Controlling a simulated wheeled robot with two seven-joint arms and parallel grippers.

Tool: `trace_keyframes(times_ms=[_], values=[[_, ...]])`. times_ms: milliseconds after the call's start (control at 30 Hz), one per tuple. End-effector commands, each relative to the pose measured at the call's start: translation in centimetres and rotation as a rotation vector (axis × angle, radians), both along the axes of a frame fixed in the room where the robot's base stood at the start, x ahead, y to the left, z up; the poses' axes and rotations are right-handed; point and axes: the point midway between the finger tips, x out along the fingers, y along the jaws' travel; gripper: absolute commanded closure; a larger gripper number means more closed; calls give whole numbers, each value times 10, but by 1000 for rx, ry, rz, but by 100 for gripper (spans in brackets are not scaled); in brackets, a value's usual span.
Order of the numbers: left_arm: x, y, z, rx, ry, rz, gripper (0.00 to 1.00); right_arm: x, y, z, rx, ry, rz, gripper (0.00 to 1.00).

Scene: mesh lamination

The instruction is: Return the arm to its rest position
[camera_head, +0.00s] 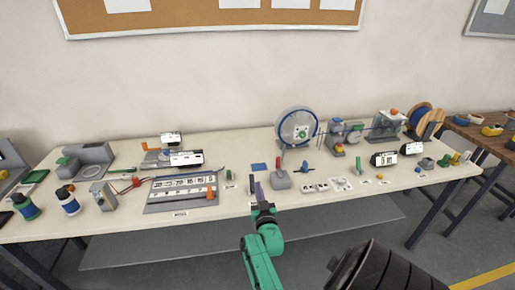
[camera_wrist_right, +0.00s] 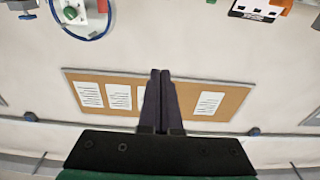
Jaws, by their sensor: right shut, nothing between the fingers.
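My right gripper (camera_head: 256,180) reaches up from the bottom of the head view on a green arm. Its dark fingers stand near the front edge of the workbench (camera_head: 330,210), just left of a grey block with a red knob (camera_head: 281,178). In the right wrist view the two fingers (camera_wrist_right: 160,72) lie together, with nothing between them, in front of the wall and a cork board (camera_wrist_right: 235,100). My left gripper is in neither view.
A blue-rimmed wheel (camera_head: 297,127) stands at the back middle. A numbered grey tray (camera_head: 158,207) lies left of my gripper, and bottles (camera_head: 68,205) stand at the left end. Machines (camera_head: 388,124) and small parts fill the right side. Floor shows in front.

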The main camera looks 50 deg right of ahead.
Motion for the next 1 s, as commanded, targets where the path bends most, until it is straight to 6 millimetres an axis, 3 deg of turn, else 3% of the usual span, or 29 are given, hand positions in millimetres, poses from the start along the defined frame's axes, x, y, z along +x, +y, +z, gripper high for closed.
trace_keyframes(times_ms=[400,467,533,567,667,700,767,867,1000], values=[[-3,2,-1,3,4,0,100,0,0,-1,0,2,1,100],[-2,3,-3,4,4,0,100,2,3,-9,7,16,14,100],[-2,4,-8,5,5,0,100,6,16,-33,26,64,55,100],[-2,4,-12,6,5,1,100,7,24,-50,40,99,83,100],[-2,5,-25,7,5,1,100,7,65,-124,100,261,207,100],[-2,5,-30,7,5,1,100,1,83,-159,129,341,260,100],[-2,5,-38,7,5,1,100,-14,110,-208,166,462,333,100],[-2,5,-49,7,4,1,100,-55,150,-285,223,670,437,100],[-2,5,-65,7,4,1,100,-142,191,-379,286,976,547,100]])
